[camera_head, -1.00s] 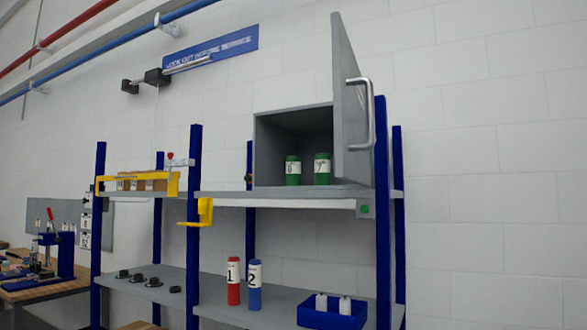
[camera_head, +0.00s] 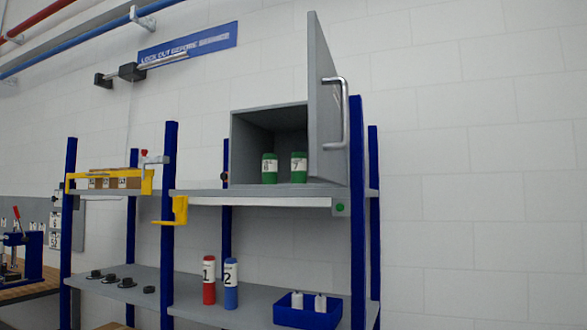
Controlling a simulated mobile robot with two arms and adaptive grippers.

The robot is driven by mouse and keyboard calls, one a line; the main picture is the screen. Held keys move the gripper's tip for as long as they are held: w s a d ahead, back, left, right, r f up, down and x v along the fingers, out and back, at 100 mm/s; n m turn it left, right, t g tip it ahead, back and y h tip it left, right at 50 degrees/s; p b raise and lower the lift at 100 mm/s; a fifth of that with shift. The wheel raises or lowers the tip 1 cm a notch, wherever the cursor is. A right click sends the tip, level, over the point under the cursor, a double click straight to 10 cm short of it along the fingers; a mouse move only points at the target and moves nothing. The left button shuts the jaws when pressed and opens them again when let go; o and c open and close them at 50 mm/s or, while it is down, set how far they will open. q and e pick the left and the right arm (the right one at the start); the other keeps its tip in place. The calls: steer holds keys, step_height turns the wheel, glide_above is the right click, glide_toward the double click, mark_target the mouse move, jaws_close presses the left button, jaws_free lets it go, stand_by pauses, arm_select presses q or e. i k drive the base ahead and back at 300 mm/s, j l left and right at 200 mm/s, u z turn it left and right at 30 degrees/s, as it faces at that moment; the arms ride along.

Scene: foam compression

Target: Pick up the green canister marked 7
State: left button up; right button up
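The green canister marked 7 (camera_head: 299,168) stands upright inside an open grey cabinet (camera_head: 240,150) on the upper shelf, on the right. A second green canister (camera_head: 269,168) stands just left of it; its label looks like 6 or 8. The cabinet door (camera_head: 326,110) is swung open on the right side, with a silver handle (camera_head: 335,112). Neither of my grippers shows in the head view.
Blue posts (camera_head: 357,215) frame the shelves (camera_head: 250,196). A red canister marked 1 (camera_head: 209,280), a blue canister marked 2 (camera_head: 231,284), black discs and a blue bin (camera_head: 307,310) are on the lower shelf. A yellow bracket (camera_head: 175,210) juts out at the shelf's front.

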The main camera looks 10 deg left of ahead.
mark_target(299, 168)
steer(key=i+j+z, duration=0.3)
steer(key=j, duration=0.35)
steer(key=i+j+z, duration=0.1)
steer(key=i+j, duration=0.2)
steer(key=i+j+z, duration=0.15)
steer(key=j, duration=0.25)
steer(key=i+j+z, duration=0.15)
steer(key=j, duration=0.25)
